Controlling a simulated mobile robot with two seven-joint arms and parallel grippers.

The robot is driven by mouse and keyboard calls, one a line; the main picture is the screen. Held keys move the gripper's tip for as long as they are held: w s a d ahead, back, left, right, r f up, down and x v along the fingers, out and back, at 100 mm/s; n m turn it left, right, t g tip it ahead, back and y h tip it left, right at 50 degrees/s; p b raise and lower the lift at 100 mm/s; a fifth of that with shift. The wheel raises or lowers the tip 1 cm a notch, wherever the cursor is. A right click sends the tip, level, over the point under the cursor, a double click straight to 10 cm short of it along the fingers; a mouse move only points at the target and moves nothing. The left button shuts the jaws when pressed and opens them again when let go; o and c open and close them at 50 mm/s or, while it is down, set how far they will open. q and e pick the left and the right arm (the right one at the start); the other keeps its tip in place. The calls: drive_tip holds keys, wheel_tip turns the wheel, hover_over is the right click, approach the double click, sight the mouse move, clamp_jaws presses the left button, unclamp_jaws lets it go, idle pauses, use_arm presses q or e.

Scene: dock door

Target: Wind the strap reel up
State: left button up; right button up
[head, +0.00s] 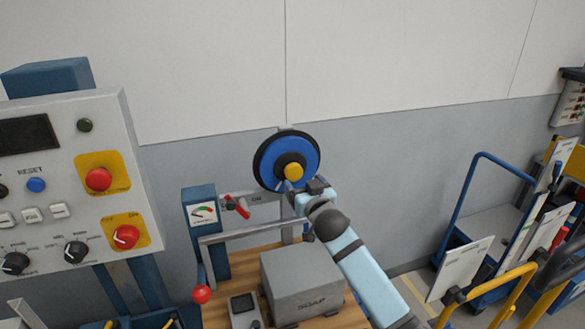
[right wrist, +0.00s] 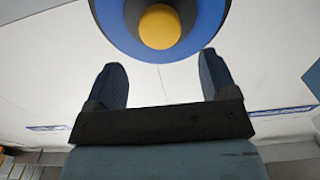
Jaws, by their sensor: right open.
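The strap reel (head: 267,160) is a blue disc with a black rim, mounted upright against the grey wall in the head view. A yellow knob (head: 293,171) sticks out at its lower right. In the right wrist view the reel (right wrist: 206,22) and the yellow knob (right wrist: 160,27) are at the top, just beyond my fingers. My right gripper (head: 297,188) is at the reel's lower right, close to the knob. In the right wrist view its two fingers (right wrist: 162,84) are apart with nothing between them. My left gripper is not in view.
Below the reel, a grey SOAP box (head: 302,282) stands on a wooden top with a metal rail. A gauge post (head: 203,213) and a red-ended lever (head: 201,294) are left of it. A control panel (head: 65,185) is at left; blue and yellow carts (head: 480,225) are at right.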

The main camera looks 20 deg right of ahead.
sight(295, 172)
drive_tip(key=w, duration=0.3)
drive_tip(key=w+p, duration=0.1)
drive_tip(key=w, duration=0.2)
drive_tip(key=shift+w+a, duration=0.2)
drive_tip(key=shift+w, duration=0.8)
drive_tip(key=shift+c, duration=0.3)
